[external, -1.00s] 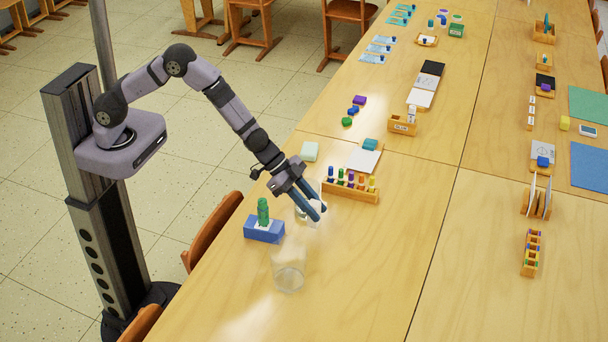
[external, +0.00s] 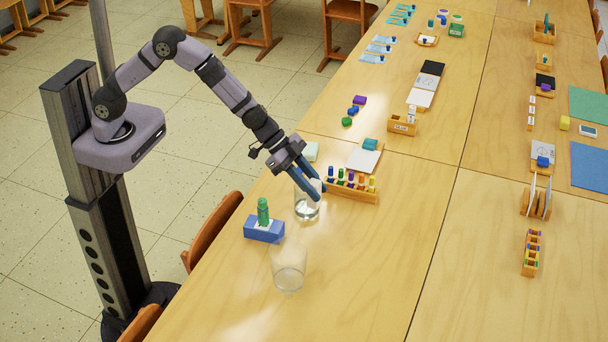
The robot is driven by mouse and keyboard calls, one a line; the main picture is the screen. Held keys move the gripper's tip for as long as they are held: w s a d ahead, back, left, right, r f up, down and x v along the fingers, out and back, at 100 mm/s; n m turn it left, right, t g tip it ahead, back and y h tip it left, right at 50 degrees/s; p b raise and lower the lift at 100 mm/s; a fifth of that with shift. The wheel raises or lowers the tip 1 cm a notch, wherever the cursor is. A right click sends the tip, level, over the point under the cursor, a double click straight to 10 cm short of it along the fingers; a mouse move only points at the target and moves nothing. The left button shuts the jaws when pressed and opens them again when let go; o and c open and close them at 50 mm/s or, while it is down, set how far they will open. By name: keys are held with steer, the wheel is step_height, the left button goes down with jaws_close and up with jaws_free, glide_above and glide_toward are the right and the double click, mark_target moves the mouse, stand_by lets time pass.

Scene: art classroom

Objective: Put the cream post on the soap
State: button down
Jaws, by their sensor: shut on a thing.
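My gripper (external: 319,196) points down and to the right above the table. It is shut on a small cream post (external: 314,186), which shows only in part between the blue fingers. The post is just above a clear glass (external: 307,211); I cannot tell whether its lower end is still inside the rim. A pale green block (external: 312,148), which looks like the soap, lies on the table behind my gripper, partly covered by it.
A blue box (external: 262,233) with a green bottle (external: 263,211) on it stands at left. Another clear glass (external: 289,268) stands in front. A wooden rack (external: 350,192) with coloured pegs is right of my gripper. A white pad (external: 362,161) lies behind the rack.

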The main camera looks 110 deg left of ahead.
steer(key=shift+r, duration=2.75)
steer(key=s+a+n+y+p, duration=0.1)
steer(key=s+a+n+p, duration=0.1)
steer(key=a, duration=0.9)
steer(key=n+y+p, duration=0.2)
steer(key=n+y, duration=0.1)
steer(key=n, duration=0.1)
glide_above(309, 148)
steer(key=shift+g, duration=0.4)
steer(key=shift+f, duration=7.5)
steer(key=shift+f, duration=0.1)
